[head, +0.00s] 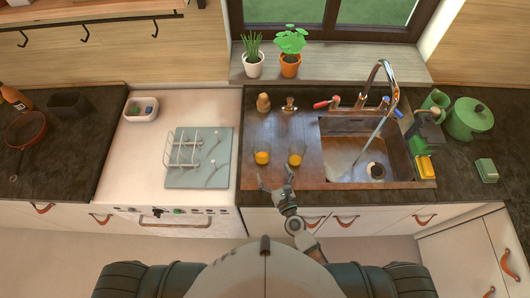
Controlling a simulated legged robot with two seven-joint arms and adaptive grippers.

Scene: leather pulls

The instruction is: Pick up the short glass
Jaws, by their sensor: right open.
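Two small glasses with yellow-orange contents stand on the wooden board left of the sink. The left glass (262,155) and the right glass (296,156) look close in height, so I cannot tell which is the short one. My right gripper (275,179) is open and empty at the board's front edge. Its fingers are spread just in front of the two glasses, apart from both. My left gripper is not in view.
The sink (340,153) with its faucet (383,85) lies right of the glasses. A wooden shaker (263,102) stands behind them. A rack (187,150) on a grey mat (212,170) is left. The board between glasses and shaker looks clear.

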